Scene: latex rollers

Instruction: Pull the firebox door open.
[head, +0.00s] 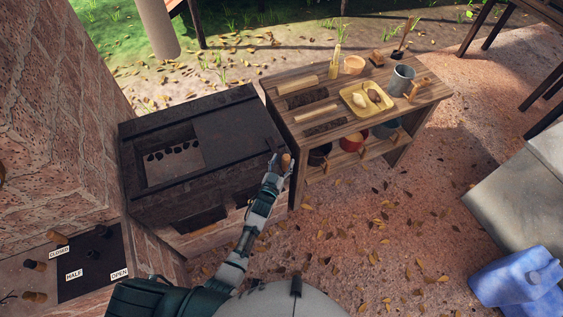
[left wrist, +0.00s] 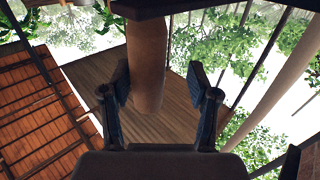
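The dark metal stove (head: 235,128) stands at the left in the head view, with dark recesses in its front face (head: 197,221). I cannot make out the firebox door's edges. A brown wooden handle (head: 286,161) shows at the stove's right front corner. My left gripper (head: 279,164) is at this handle. In the left wrist view a brown cylinder (left wrist: 147,62), apparently the handle, hangs from a dark bar and stands between the fingers of my left gripper (left wrist: 158,82). The fingers are apart, with a clear gap on the right side. My right gripper is not in view.
A wooden shelf table (head: 440,93) with a yellow tray (head: 348,101), a grey mug (head: 402,80) and rollers stands right behind the handle. A panel (head: 112,245) labelled CLOSED, HALF and OPEN is at lower left. Leaf-strewn ground (head: 390,235) is free in front.

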